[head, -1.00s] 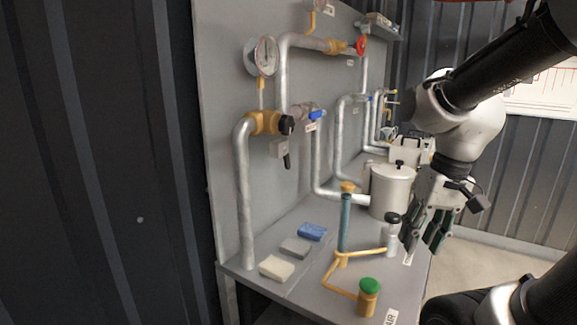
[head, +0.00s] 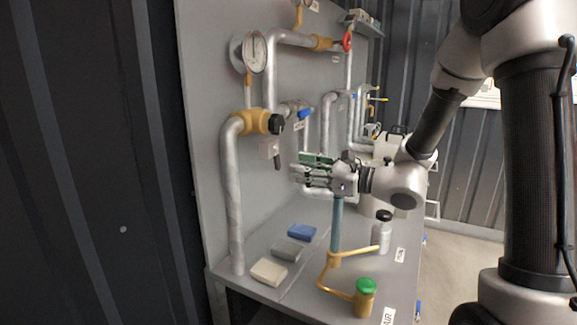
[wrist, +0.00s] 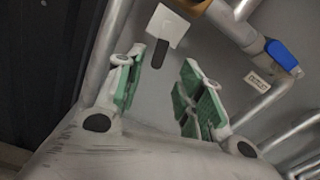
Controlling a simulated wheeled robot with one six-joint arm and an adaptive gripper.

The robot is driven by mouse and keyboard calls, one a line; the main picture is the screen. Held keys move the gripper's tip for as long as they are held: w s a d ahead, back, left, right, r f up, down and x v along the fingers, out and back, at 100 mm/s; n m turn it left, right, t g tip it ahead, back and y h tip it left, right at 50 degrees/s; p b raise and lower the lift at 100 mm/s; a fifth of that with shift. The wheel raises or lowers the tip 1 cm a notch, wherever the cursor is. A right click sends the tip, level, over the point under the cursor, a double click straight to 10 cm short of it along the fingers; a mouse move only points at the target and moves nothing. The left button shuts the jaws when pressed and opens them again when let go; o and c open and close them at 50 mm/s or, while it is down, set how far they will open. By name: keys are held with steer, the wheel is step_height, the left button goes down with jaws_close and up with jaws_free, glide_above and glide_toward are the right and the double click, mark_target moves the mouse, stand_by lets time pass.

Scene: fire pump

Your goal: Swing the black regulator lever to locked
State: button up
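The black lever (head: 277,161) hangs downward, slightly tilted, from a small pale box (head: 268,148) on the grey panel, under a brass fitting with a black knob (head: 276,124). In the wrist view the lever (wrist: 160,54) hangs from its pale plate (wrist: 167,25), and appears between my two finger pads. My gripper (head: 298,167) is at lever height, a little to the right of it in the head view, pointing at the panel. The gripper (wrist: 157,72) is open with nothing between its green-padded fingers. It seems apart from the lever.
A thick grey pipe (head: 232,200) rises left of the lever. A blue-handled valve (head: 304,113) is to its right. On the bench stand a blue-green upright tube (head: 337,228), a bottle (head: 381,237) and a green-capped brass post (head: 365,297). Three blocks (head: 287,249) lie at the left.

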mark_target(279, 164)
steer(key=x, duration=0.5)
steer(key=shift+a, duration=0.1)
steer(key=shift+c, duration=0.3)
